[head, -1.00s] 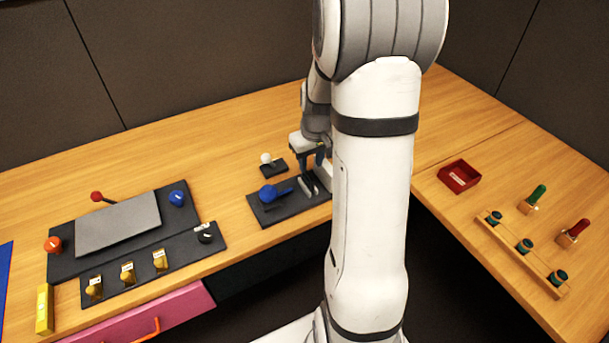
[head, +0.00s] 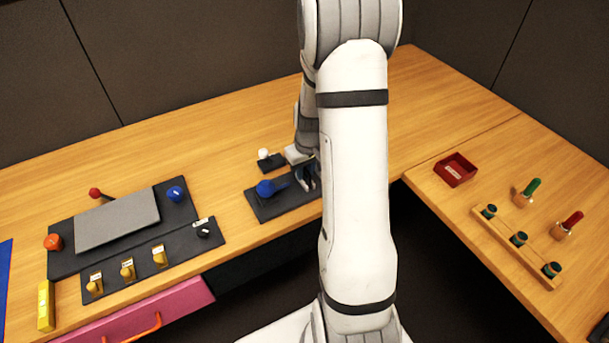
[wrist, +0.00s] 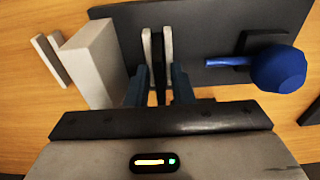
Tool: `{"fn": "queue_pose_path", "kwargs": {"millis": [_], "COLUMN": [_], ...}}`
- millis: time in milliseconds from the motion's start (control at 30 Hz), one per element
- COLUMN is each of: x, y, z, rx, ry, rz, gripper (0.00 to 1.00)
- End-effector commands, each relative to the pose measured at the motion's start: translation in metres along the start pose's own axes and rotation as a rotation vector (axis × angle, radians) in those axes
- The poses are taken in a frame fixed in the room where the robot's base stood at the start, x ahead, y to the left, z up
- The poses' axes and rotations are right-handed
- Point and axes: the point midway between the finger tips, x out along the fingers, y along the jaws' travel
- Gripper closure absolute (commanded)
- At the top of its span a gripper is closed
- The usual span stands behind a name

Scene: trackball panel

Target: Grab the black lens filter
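The black lens filter (wrist: 158,62) shows in the wrist view as a thin dark upright plate. It stands between two pale rails on a dark panel (wrist: 215,22). My gripper (wrist: 158,92) is open, one bluish finger on each side of the filter, with gaps visible between. In the head view my gripper (head: 306,178) is low over the right part of the dark panel (head: 270,207). My arm hides part of the panel there, and the filter cannot be made out in that view.
A blue ball-ended lever (wrist: 278,70) stands right of my fingers in the wrist view. A pale block (wrist: 90,65) is close on the left. In the head view a white-knobbed switch (head: 265,155) stands behind the panel, and a red tray (head: 455,183) lies to the right.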

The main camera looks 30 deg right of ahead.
Motion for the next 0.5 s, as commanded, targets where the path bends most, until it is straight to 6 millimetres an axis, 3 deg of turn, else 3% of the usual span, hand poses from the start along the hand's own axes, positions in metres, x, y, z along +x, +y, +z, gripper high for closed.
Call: {"fn": "queue_pose_path", "kwargs": {"millis": [233, 500], "x": [-0.0002, -0.0003], "y": [0.0003, 0.0006], "z": [0.0001, 0.0002], "rx": [0.001, 0.001], "ry": [0.000, 0.000], "rz": [0.000, 0.000], "gripper": [1.00, 1.00]}}
